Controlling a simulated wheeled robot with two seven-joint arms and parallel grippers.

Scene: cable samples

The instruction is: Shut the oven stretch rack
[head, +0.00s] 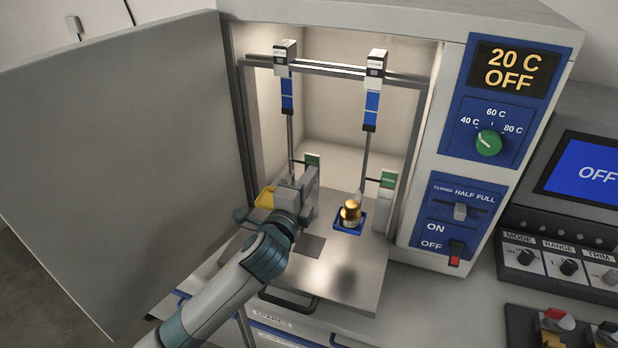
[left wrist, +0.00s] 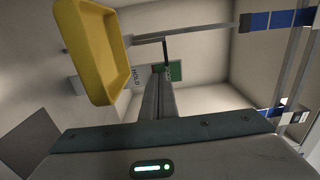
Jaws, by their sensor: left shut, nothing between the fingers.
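The oven stretch rack (head: 345,279) is a steel plate that sticks out of the open oven, with a dark handle (head: 289,304) at its front edge. Two uprights and a top crossbar (head: 333,69) stand above its back part, with blue clamped strips hanging from the bar. A blue holder with brass weights (head: 351,213) stands on the plate. My left gripper (head: 312,180) is above the plate's left half, shut and empty, near a green-and-white lower clamp. In the left wrist view the closed fingers (left wrist: 160,95) point toward a green label. My right gripper is not in view.
The oven door (head: 120,150) stands wide open at the left. A yellow tray (head: 266,197) is beside my left gripper and shows large in the left wrist view (left wrist: 96,50). The control panel (head: 459,215) is at the right. The oven's inside behind the uprights looks clear.

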